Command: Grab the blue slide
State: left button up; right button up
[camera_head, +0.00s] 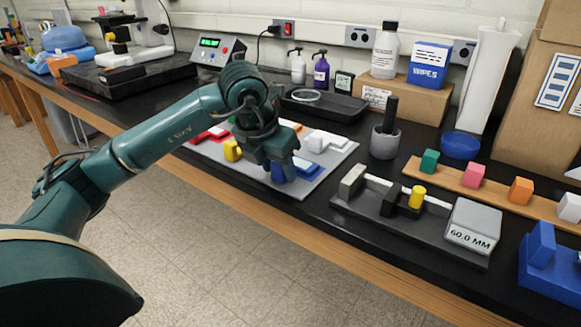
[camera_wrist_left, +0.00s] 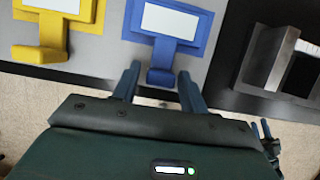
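The blue slide lies on the grey mat, a flat piece with a white panel and a raised tab at its near end. In the left wrist view the blue slide (camera_wrist_left: 165,48) is upper centre. In the head view the blue slide (camera_head: 306,170) is partly hidden by my left gripper (camera_head: 283,167). In the left wrist view my left gripper (camera_wrist_left: 158,75) is open, with its two fingers apart on either side of the tab. I cannot tell whether they touch it. A dark shape at the lower right there may be my right gripper (camera_wrist_left: 265,130); its state is unclear.
A yellow slide (camera_wrist_left: 45,38) lies left of the blue one on the grey mat (camera_head: 312,187). A white piece (camera_head: 325,141) and a red one (camera_head: 207,134) are also there. A dark gauge fixture (camera_head: 400,228) stands to the right. The bench edge is close in front.

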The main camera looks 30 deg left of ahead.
pick_arm(q)
jog(key=c, duration=0.8)
jog(key=shift+o, duration=0.2)
jog(key=shift+r, duration=0.1)
